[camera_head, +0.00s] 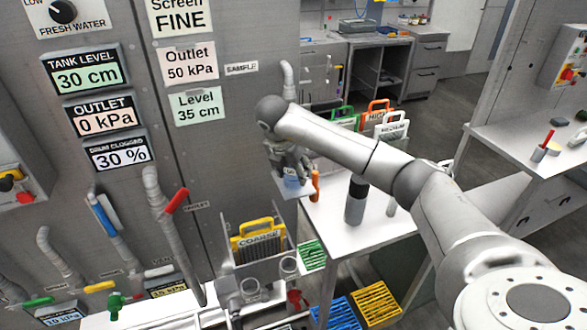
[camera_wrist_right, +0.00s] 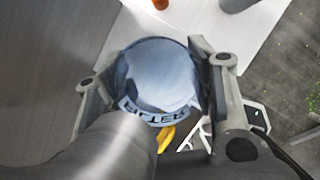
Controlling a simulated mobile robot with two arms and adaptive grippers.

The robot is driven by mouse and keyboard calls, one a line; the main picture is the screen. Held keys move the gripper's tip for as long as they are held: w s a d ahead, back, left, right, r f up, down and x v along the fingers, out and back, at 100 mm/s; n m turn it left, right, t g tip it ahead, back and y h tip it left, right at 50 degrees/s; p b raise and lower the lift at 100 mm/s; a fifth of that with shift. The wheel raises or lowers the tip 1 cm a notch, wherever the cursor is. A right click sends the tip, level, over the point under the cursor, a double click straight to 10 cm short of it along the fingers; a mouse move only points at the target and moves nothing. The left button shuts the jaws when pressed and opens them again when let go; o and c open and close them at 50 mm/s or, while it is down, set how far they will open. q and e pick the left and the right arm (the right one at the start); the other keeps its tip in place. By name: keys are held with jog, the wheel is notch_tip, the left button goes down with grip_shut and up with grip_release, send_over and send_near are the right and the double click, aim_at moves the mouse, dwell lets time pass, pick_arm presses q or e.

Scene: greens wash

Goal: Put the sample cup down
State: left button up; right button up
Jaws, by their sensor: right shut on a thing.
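The sample cup (camera_head: 291,181) shows as a small bluish cup at the left end of the white worktop (camera_head: 335,215). My right gripper (camera_head: 290,168) is shut on it. In the right wrist view the cup (camera_wrist_right: 157,72) sits between the two fingers (camera_wrist_right: 150,88), with a dark band of lettering along its lower edge. Whether the cup's base touches the surface below cannot be told. My arm hides part of the area behind it. My left gripper is in neither view.
An orange object (camera_head: 315,186) stands just right of the cup, and a dark-topped grey cylinder (camera_head: 356,200) further right. The sample pipe (camera_head: 289,80) comes out of the panel above. A yellow coarse screen (camera_head: 258,238) stands in a rack below. Worktop around the cylinder is partly clear.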

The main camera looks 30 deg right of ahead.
jog(key=o, duration=0.9)
jog(key=shift+f, duration=0.1)
jog(key=shift+o, duration=0.2)
jog(key=s+a+b, duration=0.1)
jog(key=s+a, duration=0.1)
jog(key=a, duration=0.3)
jog(key=s+a+r+b, duration=0.1)
jog(key=s+a+b, duration=0.1)
jog(key=a, duration=0.4)
jog(key=shift+s+r, duration=0.15)
jog(key=shift+s, duration=0.6)
jog(key=shift+a, duration=0.1)
